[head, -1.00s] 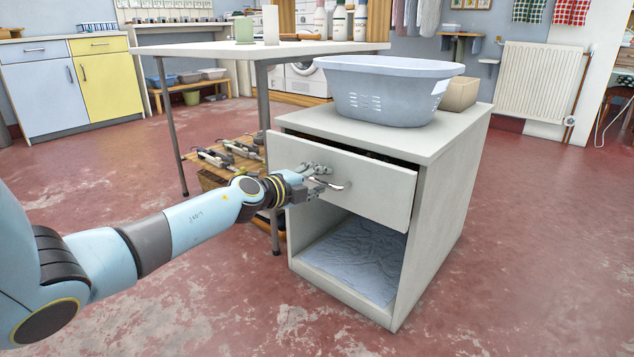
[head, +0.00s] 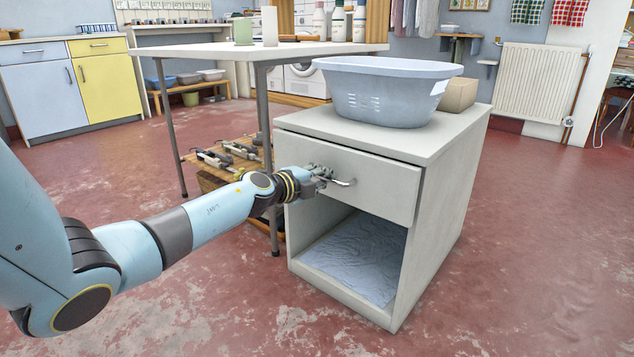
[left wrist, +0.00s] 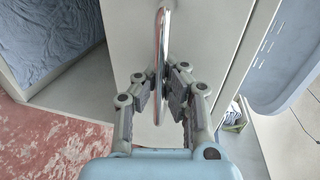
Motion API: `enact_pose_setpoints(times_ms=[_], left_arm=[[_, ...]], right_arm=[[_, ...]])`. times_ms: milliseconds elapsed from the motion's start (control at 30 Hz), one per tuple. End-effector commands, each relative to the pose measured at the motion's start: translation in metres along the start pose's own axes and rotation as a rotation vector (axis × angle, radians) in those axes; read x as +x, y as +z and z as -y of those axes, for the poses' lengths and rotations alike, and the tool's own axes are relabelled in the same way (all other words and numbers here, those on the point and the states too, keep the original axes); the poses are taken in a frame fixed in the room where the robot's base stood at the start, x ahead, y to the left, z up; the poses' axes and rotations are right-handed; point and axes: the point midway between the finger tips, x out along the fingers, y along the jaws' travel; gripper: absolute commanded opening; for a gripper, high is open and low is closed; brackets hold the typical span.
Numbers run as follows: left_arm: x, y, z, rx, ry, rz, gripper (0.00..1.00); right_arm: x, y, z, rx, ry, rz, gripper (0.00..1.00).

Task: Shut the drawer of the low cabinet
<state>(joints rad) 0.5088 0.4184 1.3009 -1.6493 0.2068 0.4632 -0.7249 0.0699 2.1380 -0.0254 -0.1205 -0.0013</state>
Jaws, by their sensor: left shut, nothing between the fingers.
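The low cabinet (head: 452,190) is pale grey, with an open compartment below its drawer. The drawer front (head: 385,187) sits close against the cabinet body, with only a thin dark line along its top edge; I cannot tell if it is fully flush. Its curved metal handle (head: 344,182) also shows in the left wrist view (left wrist: 161,40). My left gripper (head: 324,174) is at the drawer front beside the handle, shut and empty. In the left wrist view its fingers (left wrist: 168,82) are close to the handle and partly overlap it. My right gripper is not in view.
A blue basin (head: 388,92) and a beige box (head: 458,95) stand on the cabinet top. A blue cloth (head: 355,258) lies in the lower compartment. A white table (head: 200,49) stands close on the left. Red floor is clear in front and to the right.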

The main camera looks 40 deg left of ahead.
Motion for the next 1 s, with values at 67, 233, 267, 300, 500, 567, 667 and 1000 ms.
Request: enact_pose_setpoints(times_ms=[67, 233, 267, 300, 500, 567, 667, 1000], left_arm=[[0.011, 0.001, 0.002, -0.002, 0.000, 0.002, 0.00], [0.013, 0.000, 0.002, 0.000, 0.002, 0.001, 0.15], [0.013, 0.000, 0.002, 0.000, 0.002, 0.001, 0.19], [0.013, 0.000, 0.002, 0.000, 0.001, 0.001, 0.24], [0.013, 0.000, 0.002, 0.000, 0.001, 0.000, 0.34], [0.013, 0.000, 0.002, 0.000, 0.001, 0.000, 0.34], [0.012, 0.000, 0.002, 0.000, 0.001, 0.000, 0.34], [-0.042, 0.001, 0.000, 0.008, 0.006, -0.001, 0.34]], right_arm=[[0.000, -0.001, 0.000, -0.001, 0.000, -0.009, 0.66], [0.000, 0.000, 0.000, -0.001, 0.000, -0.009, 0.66], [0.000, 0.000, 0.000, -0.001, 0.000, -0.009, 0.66], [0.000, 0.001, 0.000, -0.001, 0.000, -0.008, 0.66], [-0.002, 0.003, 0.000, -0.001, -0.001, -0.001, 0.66], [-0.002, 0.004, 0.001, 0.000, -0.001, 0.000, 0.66], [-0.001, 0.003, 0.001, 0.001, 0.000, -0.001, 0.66], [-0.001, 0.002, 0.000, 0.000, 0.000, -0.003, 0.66]])
